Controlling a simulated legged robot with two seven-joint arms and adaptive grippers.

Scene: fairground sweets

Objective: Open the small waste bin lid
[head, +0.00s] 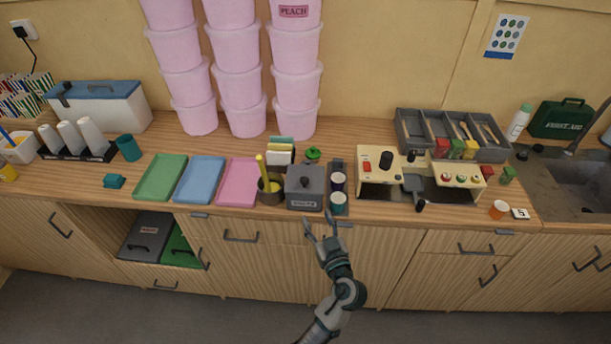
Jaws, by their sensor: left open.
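A small grey bin (305,194) stands on the wooden counter, left of the cups. Its lid (306,181) has a dark knob on top and appears shut. A pale label is on its front, too small to read for certain. My left gripper (320,219) is open and empty, with its fingers pointing up toward the counter's front edge. It shows just below and slightly right of the bin, apart from the lid. My right gripper is not in view.
A pot with yellow-handled tools (271,191) stands close left of the bin. Pink, blue and green trays lie further left. An open compartment at lower left holds grey and green lidded containers (143,240).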

